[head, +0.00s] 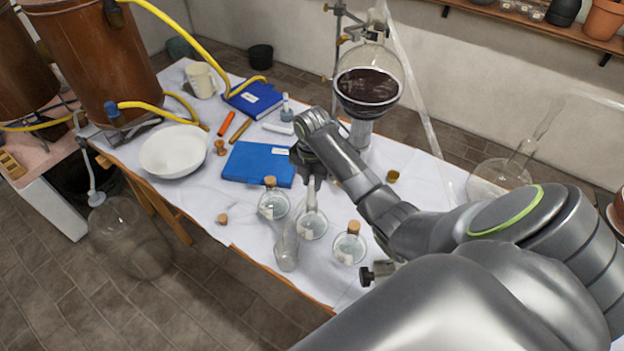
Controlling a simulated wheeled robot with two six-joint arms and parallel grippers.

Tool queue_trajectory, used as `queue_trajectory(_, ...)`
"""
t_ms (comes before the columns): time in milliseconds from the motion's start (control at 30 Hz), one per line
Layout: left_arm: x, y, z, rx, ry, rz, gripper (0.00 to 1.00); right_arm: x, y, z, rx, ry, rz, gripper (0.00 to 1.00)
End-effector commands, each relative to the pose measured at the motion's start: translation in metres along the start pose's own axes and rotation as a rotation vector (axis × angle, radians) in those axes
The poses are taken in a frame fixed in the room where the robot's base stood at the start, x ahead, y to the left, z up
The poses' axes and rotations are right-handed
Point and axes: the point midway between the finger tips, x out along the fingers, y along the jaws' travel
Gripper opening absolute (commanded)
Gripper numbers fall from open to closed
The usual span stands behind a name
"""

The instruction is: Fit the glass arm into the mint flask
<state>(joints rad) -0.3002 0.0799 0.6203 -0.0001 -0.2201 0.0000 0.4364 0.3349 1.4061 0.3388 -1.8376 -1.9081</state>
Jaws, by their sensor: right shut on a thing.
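My right gripper (308,166) points down over the middle of the table. It is shut on a clear upright glass piece (311,192), probably the glass arm; the fingers hide its top. Its lower end meets or overlaps the neck of a round clear flask (312,226) with a pale label. I cannot tell whether it is inside the neck or in front of it. Two similar flasks with corks stand close by, one at left (272,206) and one at right (348,250). No mint tint is clear on any flask. My left gripper is not in view.
A clear glass vessel (287,252) stands in front of the flasks. A blue book (258,164), a white bowl (173,151) and a loose cork (222,219) are to the left. A large flask of dark liquid (367,88) is behind. The cloth's front left is mostly clear.

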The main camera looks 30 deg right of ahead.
Motion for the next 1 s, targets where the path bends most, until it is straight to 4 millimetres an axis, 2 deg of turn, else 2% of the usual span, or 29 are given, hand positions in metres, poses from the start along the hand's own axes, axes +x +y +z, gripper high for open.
queue_trajectory(100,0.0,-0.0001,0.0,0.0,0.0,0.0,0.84,0.0,0.0,-0.0001,0.0,0.0,0.0,0.0)
queue_trajectory(133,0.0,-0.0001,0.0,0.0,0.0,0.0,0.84,0.0,0.0,-0.0001,0.0,0.0,0.0,0.23)
queue_trajectory(300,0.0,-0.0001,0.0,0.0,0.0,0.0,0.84,0.0,0.0,-0.0001,0.0,0.0,0.0,0.45)
queue_trajectory(500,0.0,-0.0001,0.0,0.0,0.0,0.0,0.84,0.0,0.0,-0.0001,0.0,0.0,0.0,0.47)
queue_trajectory(667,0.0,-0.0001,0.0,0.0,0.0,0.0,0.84,0.0002,-0.0001,-0.0001,0.0,0.0,0.0,0.65)
queue_trajectory(1000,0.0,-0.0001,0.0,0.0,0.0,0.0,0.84,0.0001,-0.0001,0.0,0.0,0.0,0.0,0.65)
